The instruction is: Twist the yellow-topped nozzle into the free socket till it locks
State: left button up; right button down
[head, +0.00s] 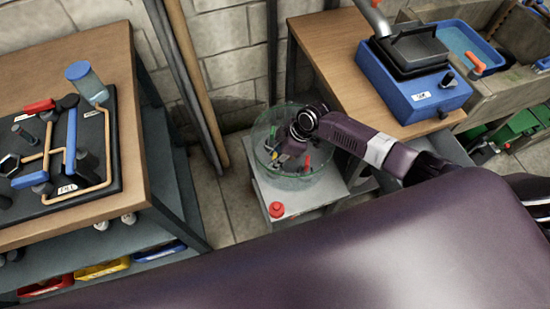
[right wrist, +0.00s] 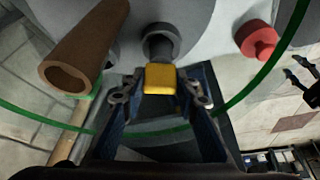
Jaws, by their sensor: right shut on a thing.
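The yellow-topped nozzle (right wrist: 160,78) is between the fingertips of my right gripper (right wrist: 160,92) in the right wrist view, and the gripper is shut on it. A dark grey stem (right wrist: 158,44) runs from behind the yellow top toward a pale grey surface. I cannot tell whether the stem sits in a socket; the free socket is not clearly seen. In the head view my right gripper (head: 290,150) reaches down inside a clear round tank with a green rim (head: 318,170), and its fingers are hard to make out. My left gripper does not clearly show.
A brown tube (right wrist: 88,48) stands left of the nozzle and a red knob (right wrist: 257,40) is at its right, outside the green rim. In the head view a wooden bench (head: 340,40) adjoins the tank's stand and carries a blue box (head: 425,98). A pipework board (head: 100,165) lies left.

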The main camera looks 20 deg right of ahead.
jog(key=c, duration=1.4)
grip_release()
jog(key=shift+c, duration=0.2)
